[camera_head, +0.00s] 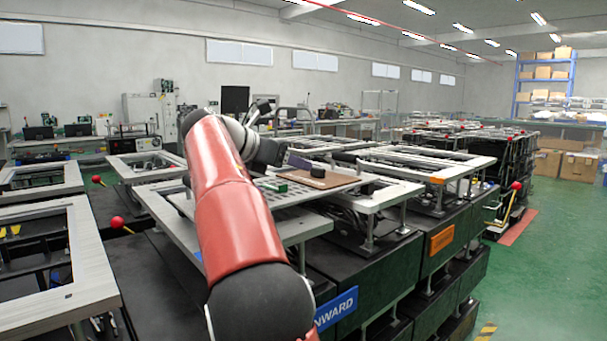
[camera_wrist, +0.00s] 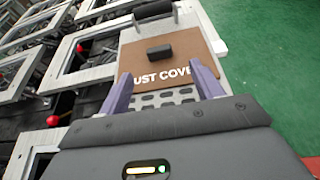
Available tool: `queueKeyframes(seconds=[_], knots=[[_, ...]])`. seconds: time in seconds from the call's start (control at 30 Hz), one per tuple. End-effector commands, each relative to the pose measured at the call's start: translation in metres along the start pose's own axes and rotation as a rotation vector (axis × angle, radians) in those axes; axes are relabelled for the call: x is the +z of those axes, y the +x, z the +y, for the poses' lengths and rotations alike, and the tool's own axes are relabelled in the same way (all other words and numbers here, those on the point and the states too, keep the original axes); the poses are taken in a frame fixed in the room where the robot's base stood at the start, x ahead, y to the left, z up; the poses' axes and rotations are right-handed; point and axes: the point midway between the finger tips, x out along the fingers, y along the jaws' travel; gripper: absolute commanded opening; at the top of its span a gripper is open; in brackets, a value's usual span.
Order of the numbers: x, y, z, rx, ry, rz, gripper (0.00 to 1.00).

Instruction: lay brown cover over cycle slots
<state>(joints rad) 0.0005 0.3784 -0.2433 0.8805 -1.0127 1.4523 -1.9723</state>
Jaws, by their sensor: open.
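The brown cover (camera_head: 340,181) is a flat board with a black block handle (camera_head: 318,172) on top. It lies on a grey fixture top, and in the wrist view the cover (camera_wrist: 190,45) carries partly hidden white lettering. The cycle slots (camera_head: 292,195) show as rows of openings in a plate beside the cover; in the wrist view the slots (camera_wrist: 165,97) lie at the cover's near edge, uncovered there. My gripper (camera_wrist: 160,72) is open, its two purple fingers apart above the slots and near edge, short of the black handle. Nothing is between the fingers.
A small green piece (camera_head: 277,187) lies on the slotted plate. Similar frame-topped fixtures stand close on both sides, with red-knobbed levers (camera_head: 117,222) between some. An orange label (camera_head: 441,239) and a blue sign (camera_head: 336,308) mark the dark cabinets. Green floor (camera_head: 545,235) is open at right.

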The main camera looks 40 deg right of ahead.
Motion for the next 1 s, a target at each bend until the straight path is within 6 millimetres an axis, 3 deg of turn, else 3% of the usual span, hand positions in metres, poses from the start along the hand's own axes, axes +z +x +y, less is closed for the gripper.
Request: queueKeyframes(seconds=[0.37,0.6,0.93,1.0], knots=[[0.001,0.035,-0.002,-0.004,-0.002,-0.002,0.65],[0.004,0.070,-0.006,-0.004,-0.003,-0.002,0.65],[0.005,0.078,-0.005,0.000,-0.003,-0.002,0.65],[0.005,0.078,-0.005,0.000,-0.003,-0.002,0.59]])
